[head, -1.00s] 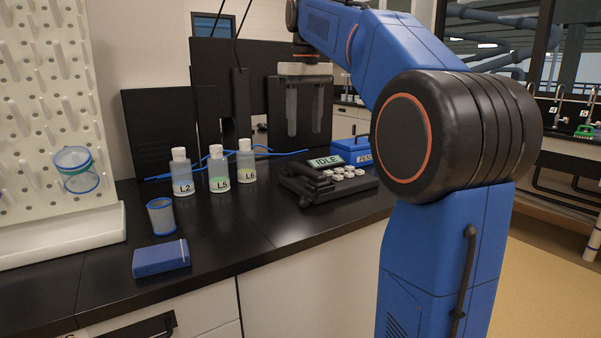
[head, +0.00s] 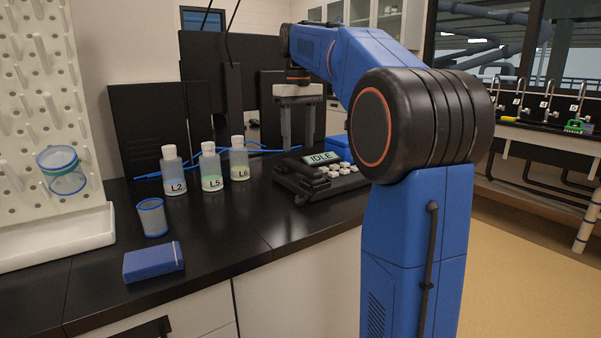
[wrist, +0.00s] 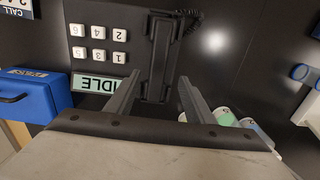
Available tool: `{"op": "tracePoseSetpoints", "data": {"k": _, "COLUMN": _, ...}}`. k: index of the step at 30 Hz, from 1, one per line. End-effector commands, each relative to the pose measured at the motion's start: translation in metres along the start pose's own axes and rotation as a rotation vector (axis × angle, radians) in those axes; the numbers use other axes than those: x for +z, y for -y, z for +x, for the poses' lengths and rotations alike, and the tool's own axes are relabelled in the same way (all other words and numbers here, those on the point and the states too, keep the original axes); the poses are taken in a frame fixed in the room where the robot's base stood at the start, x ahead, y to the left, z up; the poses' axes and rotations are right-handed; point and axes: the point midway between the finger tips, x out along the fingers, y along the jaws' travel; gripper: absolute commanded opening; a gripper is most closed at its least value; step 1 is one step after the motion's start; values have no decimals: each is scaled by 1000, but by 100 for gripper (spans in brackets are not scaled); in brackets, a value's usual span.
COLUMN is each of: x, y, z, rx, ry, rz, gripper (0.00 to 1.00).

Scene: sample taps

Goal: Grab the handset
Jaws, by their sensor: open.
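My gripper (head: 298,143) points down above and behind the phone, open and empty. In the wrist view its fingertips (wrist: 159,77) appear on either side of the handset, which looks lower than them and untouched.
Bottles L2 (head: 174,172), L5 (head: 211,168) and L6 (head: 239,160) stand left of the phone. A blue box (wrist: 42,97) sits beside the phone. A mesh cup (head: 152,218) and blue case (head: 153,263) are at the front left. Dark panels rise behind.

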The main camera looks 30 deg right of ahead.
Motion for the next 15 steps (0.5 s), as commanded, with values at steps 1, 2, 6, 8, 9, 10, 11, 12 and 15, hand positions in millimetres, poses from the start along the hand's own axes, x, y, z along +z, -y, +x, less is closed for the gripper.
{"op": "tracePoseSetpoints", "data": {"k": 1, "x": 1, "y": 0, "z": 8, "rx": -1, "ry": 2, "rz": 0, "gripper": 48}}
{"op": "tracePoseSetpoints", "data": {"k": 2, "x": 1, "y": 0, "z": 12, "rx": -1, "ry": 2, "rz": 0, "gripper": 48}}
{"op": "tracePoseSetpoints", "data": {"k": 6, "x": 1, "y": 0, "z": 25, "rx": 0, "ry": 1, "rz": 0, "gripper": 48}}
{"op": "tracePoseSetpoints", "data": {"k": 8, "x": 0, "y": 0, "z": 27, "rx": 0, "ry": 0, "rz": 0, "gripper": 48}}
{"op": "tracePoseSetpoints", "data": {"k": 9, "x": 0, "y": 0, "z": 29, "rx": 0, "ry": 0, "rz": 0, "gripper": 48}}
{"op": "tracePoseSetpoints", "data": {"k": 10, "x": 1, "y": 0, "z": 30, "rx": 0, "ry": 0, "rz": 0, "gripper": 48}}
{"op": "tracePoseSetpoints", "data": {"k": 11, "x": 1, "y": -1, "z": 32, "rx": 0, "ry": 1, "rz": 0, "gripper": 48}}
{"op": "tracePoseSetpoints", "data": {"k": 12, "x": 2, "y": -1, "z": 36, "rx": -1, "ry": 2, "rz": 0, "gripper": 48}}
{"op": "tracePoseSetpoints", "data": {"k": 15, "x": 3, "y": -3, "z": 49, "rx": -1, "ry": 2, "rz": 1, "gripper": 48}}
